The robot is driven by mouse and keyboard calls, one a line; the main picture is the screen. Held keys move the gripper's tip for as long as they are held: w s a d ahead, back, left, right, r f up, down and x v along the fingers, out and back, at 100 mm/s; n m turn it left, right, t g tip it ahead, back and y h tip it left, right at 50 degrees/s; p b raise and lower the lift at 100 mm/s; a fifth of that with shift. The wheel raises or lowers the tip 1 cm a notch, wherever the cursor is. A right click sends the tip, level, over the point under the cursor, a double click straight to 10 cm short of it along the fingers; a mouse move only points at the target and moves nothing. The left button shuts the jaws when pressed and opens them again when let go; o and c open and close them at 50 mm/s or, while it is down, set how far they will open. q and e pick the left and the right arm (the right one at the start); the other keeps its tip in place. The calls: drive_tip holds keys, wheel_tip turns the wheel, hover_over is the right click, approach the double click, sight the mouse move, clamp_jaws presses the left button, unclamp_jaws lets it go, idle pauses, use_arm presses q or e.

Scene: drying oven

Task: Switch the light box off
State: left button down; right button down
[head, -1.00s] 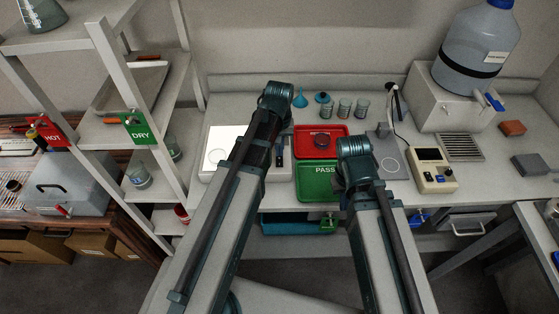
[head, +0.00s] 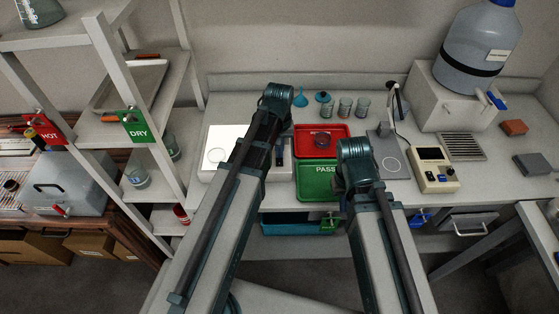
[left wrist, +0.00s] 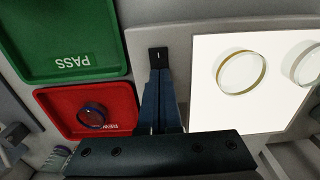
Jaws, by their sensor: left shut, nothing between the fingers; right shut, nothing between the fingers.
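The light box (head: 245,133) stands at the left of the bench, and its panel glows bright white. In the left wrist view the lit panel (left wrist: 282,112) is at the right, with glass dishes on it. A small black switch (left wrist: 158,56) sits on the pale casing beside the panel. My left gripper (left wrist: 158,75) is shut and empty, its blue fingertips at the switch in the picture. I cannot tell whether they touch it. In the head view its fingers (head: 280,158) show beside my left arm, which covers part of the box.
A red tray (head: 340,152) holding a dark red dish and a green PASS tray (head: 312,190) lie right of the light box. Glass beakers (head: 345,107) stand behind. A cream meter (head: 437,172) is further right. A shelf rack (head: 122,80) stands at the left.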

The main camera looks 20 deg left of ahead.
use_arm(q)
drive_tip(key=shift+f, duration=0.2)
drive_tip(key=shift+r, duration=0.1)
wheel_tip(320, 180, up, 7)
drive_tip(key=p, duration=0.7)
idle(0.3)
drive_tip(key=s+d+f+m+y+b, duration=0.1)
drive_tip(key=s+d+m, duration=0.6)
drive_tip(key=s+d, duration=0.3)
drive_tip(key=s, duration=0.4)
drive_tip(key=shift+s+d+f+b, duration=0.15)
drive_tip(key=shift+d+f+b, duration=0.05)
drive_tip(key=shift+d+b, duration=0.1)
